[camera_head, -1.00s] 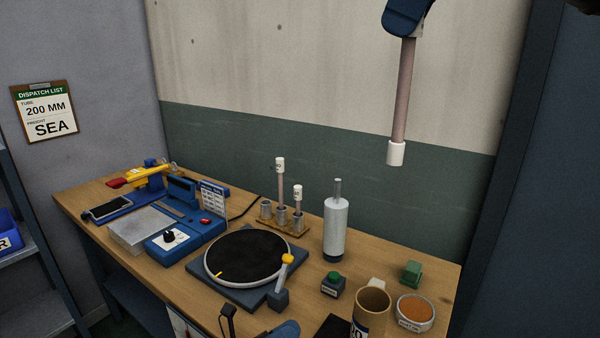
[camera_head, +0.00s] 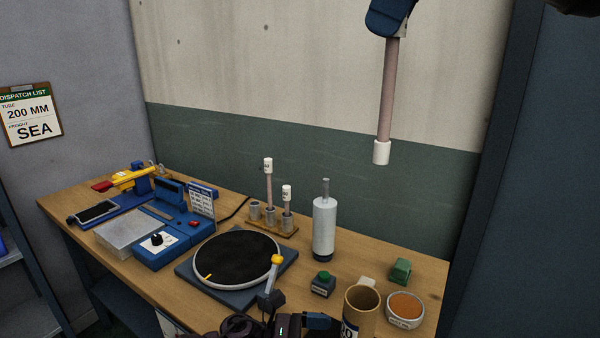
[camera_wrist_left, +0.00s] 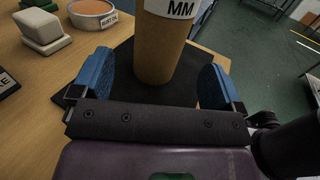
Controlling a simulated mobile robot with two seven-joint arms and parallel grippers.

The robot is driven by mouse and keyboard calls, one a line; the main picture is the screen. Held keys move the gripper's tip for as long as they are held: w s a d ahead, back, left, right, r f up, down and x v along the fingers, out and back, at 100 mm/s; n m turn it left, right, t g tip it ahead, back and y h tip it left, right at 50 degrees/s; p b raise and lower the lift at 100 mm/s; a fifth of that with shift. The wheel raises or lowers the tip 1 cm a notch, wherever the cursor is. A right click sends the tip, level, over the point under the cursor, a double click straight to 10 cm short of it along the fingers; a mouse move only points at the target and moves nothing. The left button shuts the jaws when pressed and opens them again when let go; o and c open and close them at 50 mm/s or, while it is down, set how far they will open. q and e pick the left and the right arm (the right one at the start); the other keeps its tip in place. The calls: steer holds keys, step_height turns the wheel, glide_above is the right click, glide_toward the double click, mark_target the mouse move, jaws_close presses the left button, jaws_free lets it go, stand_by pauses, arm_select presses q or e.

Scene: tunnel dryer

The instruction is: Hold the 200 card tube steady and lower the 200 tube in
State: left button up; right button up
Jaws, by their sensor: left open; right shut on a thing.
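The brown card tube (camera_head: 371,297) stands upright and open-topped at the front of the bench. In the left wrist view the card tube (camera_wrist_left: 160,48) stands on a black mat, its label ending in "MM". My left gripper (camera_wrist_left: 157,82) is open, its blue fingers spread on either side of the tube's lower part, with gaps showing. In the head view its dark body and a blue finger show left of the tube. My right gripper (camera_head: 391,24) is shut on the pinkish 200 tube (camera_head: 387,90), which hangs nearly upright, white cap down, high above the card tube.
Behind are a white bottle (camera_head: 324,228), a tube rack (camera_head: 272,222) and a black turntable (camera_head: 238,258). The dispatch list (camera_head: 31,115) reads 200 MM, SEA.

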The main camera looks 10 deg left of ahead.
arm_select(q)
steer(key=shift+w+d, duration=0.15)
steer(key=shift+d, duration=0.9)
steer(key=shift+w+d, duration=0.2)
steer(key=shift+d, duration=0.85)
steer(key=shift+w+d, duration=0.15)
steer(key=shift+d, duration=0.9)
